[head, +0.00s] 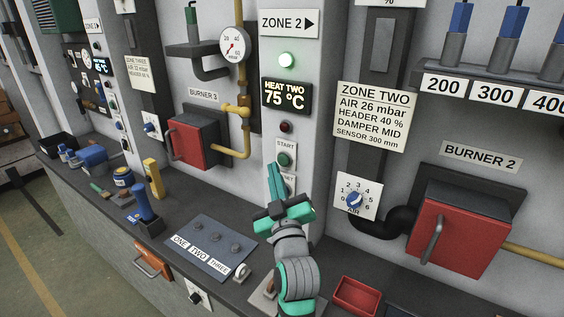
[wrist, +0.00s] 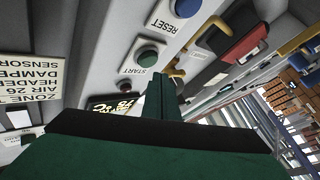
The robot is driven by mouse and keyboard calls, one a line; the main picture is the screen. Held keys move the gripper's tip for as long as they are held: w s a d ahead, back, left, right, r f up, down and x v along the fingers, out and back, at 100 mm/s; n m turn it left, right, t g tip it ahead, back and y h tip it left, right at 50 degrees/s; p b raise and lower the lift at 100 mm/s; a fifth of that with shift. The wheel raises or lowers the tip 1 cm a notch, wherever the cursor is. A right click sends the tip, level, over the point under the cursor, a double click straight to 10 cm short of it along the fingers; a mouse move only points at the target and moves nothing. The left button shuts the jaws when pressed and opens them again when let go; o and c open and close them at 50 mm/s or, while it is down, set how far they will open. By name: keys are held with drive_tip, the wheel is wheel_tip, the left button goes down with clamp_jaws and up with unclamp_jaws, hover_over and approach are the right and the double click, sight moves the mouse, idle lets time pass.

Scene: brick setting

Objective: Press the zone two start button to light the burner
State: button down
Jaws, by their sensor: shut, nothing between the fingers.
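The zone two panel carries a green start button (head: 284,159) under a START label, on a pale column below the HEAT TWO display (head: 287,94), which reads 75 °C. In the wrist view the start button (wrist: 146,57) shows whole, next to a blue reset button (wrist: 187,7). My gripper (head: 272,168) is shut and empty, its green fingertips just below and left of the start button. In the wrist view my gripper (wrist: 161,82) points beside the button; I cannot tell whether it touches the panel. In the head view my fingers hide most of the reset button.
The burner 2 red box (head: 457,232) and air dial (head: 354,199) are to the right. A sloped plate (head: 210,247) and a red tray (head: 357,296) rest on the bench.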

drive_tip(key=shift+s+a, duration=0.7)
drive_tip(key=shift+s, duration=0.2)
drive_tip(key=shift+s+a, duration=0.65)
drive_tip(key=shift+s, duration=0.2)
drive_tip(key=s+f+m+g+h, duration=0.1)
drive_tip(key=s+f+m, duration=0.1)
drive_tip(key=s+f, duration=0.55)
drive_tip(key=s+f+m+g+h, duration=0.1)
drive_tip(key=s+f, duration=0.3)
drive_tip(key=f, duration=0.7)
drive_tip(key=s+f+m+g+h, duration=0.1)
drive_tip(key=s+f+m, duration=0.1)
drive_tip(key=s+f, duration=0.55)
drive_tip(key=s+f+m+g, duration=0.1)
drive_tip(key=s+f, duration=0.4)
drive_tip(key=s, duration=0.8)
drive_tip(key=s+f+m+g, duration=0.1)
drive_tip(key=s+f, duration=0.3)
drive_tip(key=s, duration=0.9)
drive_tip(key=shift+s+d+f+g, duration=0.15)
drive_tip(key=shift+s+f+g, duration=0.15)
drive_tip(key=shift+f+g, duration=0.1)
